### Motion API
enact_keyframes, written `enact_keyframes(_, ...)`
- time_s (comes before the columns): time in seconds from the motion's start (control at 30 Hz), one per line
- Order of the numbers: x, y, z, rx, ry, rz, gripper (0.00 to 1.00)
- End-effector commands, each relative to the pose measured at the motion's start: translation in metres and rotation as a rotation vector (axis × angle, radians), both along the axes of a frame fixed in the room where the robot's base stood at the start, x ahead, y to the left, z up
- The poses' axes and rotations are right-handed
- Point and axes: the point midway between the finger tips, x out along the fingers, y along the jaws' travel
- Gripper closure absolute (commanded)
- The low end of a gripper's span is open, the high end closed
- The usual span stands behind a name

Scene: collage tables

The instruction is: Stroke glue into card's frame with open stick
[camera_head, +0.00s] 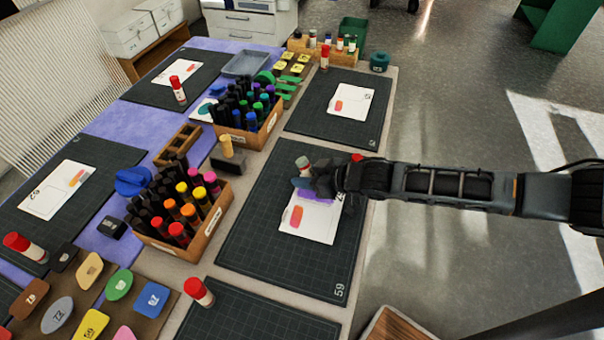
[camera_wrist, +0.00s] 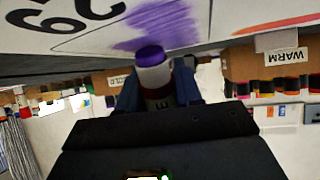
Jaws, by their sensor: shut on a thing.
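My gripper (camera_head: 318,187) is shut on an open glue stick (camera_wrist: 154,75) and holds it over a white card (camera_head: 318,231). In the wrist view the stick has a white and dark barrel and a rounded purple tip, at or very near the card (camera_wrist: 235,18). A purple smear (camera_wrist: 165,22) lies on the card beside large black digits. In the head view the card lies on a dark mat marked 59, with a pink and orange printed shape (camera_head: 297,216) and some purple near my gripper. My gripper hides the card's upper part and the stick's tip there.
A wooden box of colored sticks (camera_head: 205,238) stands left of the mat (camera_head: 335,268), and another box (camera_head: 254,137) stands farther back. A small red object (camera_head: 357,157) shows beside my arm. A capped red stick (camera_head: 198,291) stands at front left. The mat's lower part is clear.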

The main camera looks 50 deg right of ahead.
Motion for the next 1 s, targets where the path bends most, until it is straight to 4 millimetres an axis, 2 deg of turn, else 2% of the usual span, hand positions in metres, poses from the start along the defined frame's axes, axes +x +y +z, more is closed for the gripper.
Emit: enact_keyframes(1.0, -0.030, -0.011, 0.000, -0.001, 0.003, -0.001, 0.92)
